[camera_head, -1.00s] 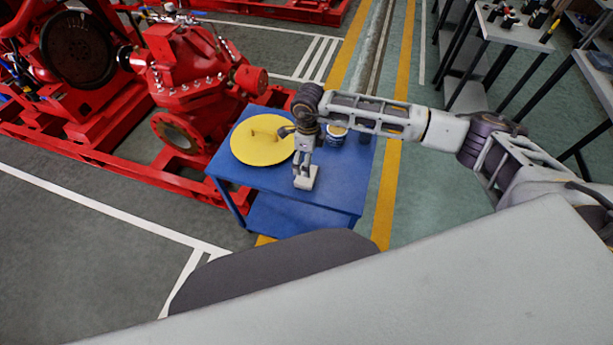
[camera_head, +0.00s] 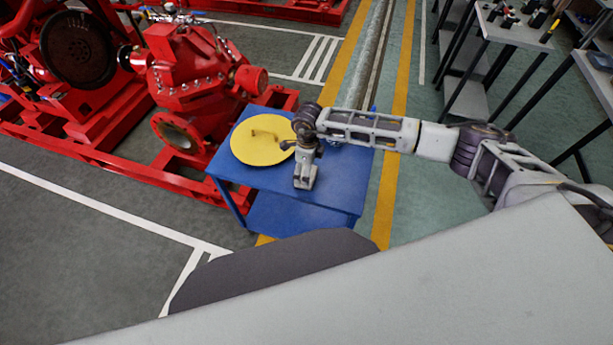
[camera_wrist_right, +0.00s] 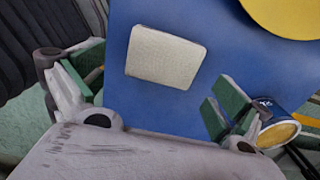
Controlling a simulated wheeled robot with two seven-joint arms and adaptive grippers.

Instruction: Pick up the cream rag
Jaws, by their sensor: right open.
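The cream rag (camera_wrist_right: 166,56) is a small folded square lying flat on the blue table (camera_wrist_right: 200,20), seen whole in the right wrist view. My right gripper (camera_wrist_right: 152,92) is open and empty, its green-padded fingers spread wide on either side below the rag in that view. In the head view my right gripper (camera_head: 304,183) points down over the table's front part and mostly covers the rag. I cannot tell the exact height left between fingertips and rag. My left gripper is not in view.
A yellow disc with a handle (camera_head: 262,142) lies on the table's left part, close to my right wrist. A blue-and-white can (camera_wrist_right: 272,122) stands beside the right finger in the wrist view. A red pump (camera_head: 195,75) stands behind left.

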